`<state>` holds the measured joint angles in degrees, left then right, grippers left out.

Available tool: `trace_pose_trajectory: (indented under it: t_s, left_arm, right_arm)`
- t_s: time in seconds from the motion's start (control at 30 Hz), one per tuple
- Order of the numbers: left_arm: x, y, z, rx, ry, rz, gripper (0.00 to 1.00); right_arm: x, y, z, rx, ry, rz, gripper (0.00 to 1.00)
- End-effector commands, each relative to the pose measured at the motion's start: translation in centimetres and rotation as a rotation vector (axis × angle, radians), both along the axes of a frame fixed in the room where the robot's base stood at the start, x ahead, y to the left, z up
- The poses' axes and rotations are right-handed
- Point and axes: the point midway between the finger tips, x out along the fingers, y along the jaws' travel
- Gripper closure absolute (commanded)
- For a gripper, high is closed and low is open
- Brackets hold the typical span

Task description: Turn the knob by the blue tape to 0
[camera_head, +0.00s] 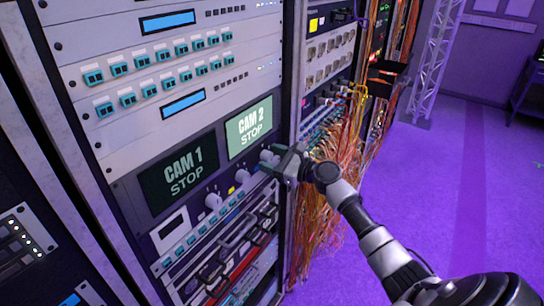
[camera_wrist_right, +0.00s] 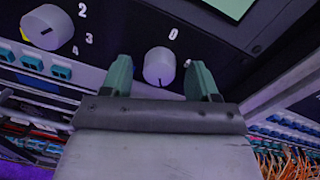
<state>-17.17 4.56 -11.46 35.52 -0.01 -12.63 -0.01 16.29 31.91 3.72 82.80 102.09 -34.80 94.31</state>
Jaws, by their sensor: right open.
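A light grey knob (camera_wrist_right: 158,67) stands on the dark panel with a printed 0 above it. A small dark mark shows near its lower edge. My right gripper (camera_wrist_right: 161,80) is open, with one green-grey finger on each side of this knob; I cannot tell whether they touch it. In the head view my right gripper (camera_head: 277,161) is at the rightmost knob (camera_head: 266,156), below the CAM 2 screen, and partly covers that area. My left gripper is not in view.
Another knob (camera_wrist_right: 47,27) with printed numbers and a yellow tape piece (camera_wrist_right: 76,49) lies to the left. The CAM 1 screen (camera_head: 178,172) and CAM 2 screen (camera_head: 249,127) are above the knobs. Loose orange cables (camera_head: 325,225) hang right of the rack. The purple floor is open.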

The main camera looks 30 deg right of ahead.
Motion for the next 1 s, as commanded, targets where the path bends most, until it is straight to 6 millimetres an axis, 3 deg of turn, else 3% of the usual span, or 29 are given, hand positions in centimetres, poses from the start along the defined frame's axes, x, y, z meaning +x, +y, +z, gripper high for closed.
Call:
trace_pose_trajectory:
  t_s: [0.27, 0.5, 0.6, 1.0]
  left_arm:
    - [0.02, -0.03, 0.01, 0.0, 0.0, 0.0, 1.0]
    - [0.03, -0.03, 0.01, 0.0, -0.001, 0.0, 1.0]
    - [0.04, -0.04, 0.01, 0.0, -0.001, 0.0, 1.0]
    - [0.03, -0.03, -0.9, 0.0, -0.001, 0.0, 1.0]
  right_arm:
    - [0.1, 0.07, -0.02, -0.001, 0.0, 0.0, 0.41]
    - [0.09, 0.05, -0.01, -0.001, 0.0, 0.0, 0.78]
    - [0.07, 0.05, -0.02, -0.001, 0.0, 0.0, 0.89]
    - [0.09, 0.03, -0.18, -0.089, -0.037, 0.0, 0.89]
